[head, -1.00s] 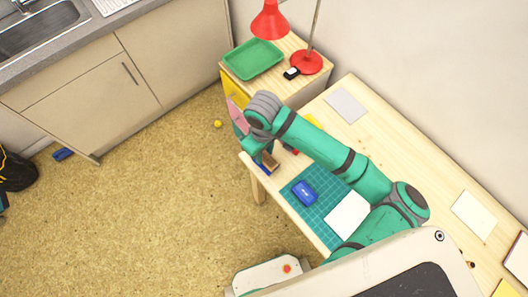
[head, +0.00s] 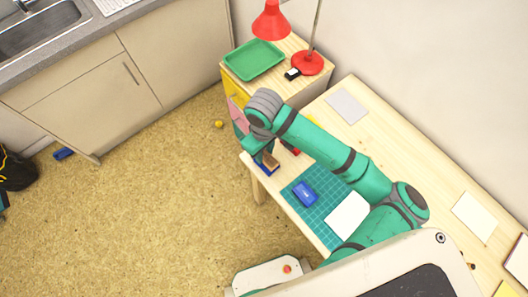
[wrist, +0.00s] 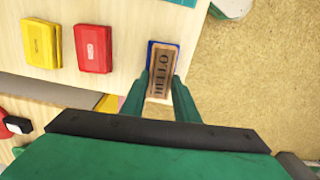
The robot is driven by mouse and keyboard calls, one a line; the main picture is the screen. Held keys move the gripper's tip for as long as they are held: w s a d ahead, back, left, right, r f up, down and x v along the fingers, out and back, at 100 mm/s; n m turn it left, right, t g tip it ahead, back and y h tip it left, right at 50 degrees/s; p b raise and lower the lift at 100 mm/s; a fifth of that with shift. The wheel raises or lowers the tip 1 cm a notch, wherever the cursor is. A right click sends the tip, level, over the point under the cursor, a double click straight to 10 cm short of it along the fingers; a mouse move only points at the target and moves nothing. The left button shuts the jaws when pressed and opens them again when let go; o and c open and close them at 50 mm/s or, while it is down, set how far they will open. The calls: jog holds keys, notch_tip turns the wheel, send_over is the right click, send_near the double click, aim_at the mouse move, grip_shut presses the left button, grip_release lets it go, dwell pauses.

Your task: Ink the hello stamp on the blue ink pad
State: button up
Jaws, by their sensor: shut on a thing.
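The hello stamp (wrist: 161,72) is a brown block marked HELLO, held between the green fingers of my gripper (wrist: 160,84). In the head view the stamp (head: 271,160) shows under my gripper (head: 267,157) at the table's left corner. A blue pad (wrist: 151,52) lies directly beneath the stamp, with only its blue edges showing; it also shows in the head view (head: 262,169). I cannot tell whether the stamp touches it. A separate blue piece (head: 305,194), perhaps a lid, lies on the teal cutting mat (head: 328,185).
A red pad (wrist: 93,48) and a yellow pad (wrist: 41,43) lie left of the stamp in the wrist view. White paper (head: 347,214) lies on the mat. A cabinet with a green tray (head: 253,59) and red lamp (head: 306,62) stands behind. The table edge is close by.

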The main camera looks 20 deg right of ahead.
jog(key=shift+r, duration=0.15)
jog(key=shift+r, duration=2.75)
jog(key=shift+s, duration=0.1)
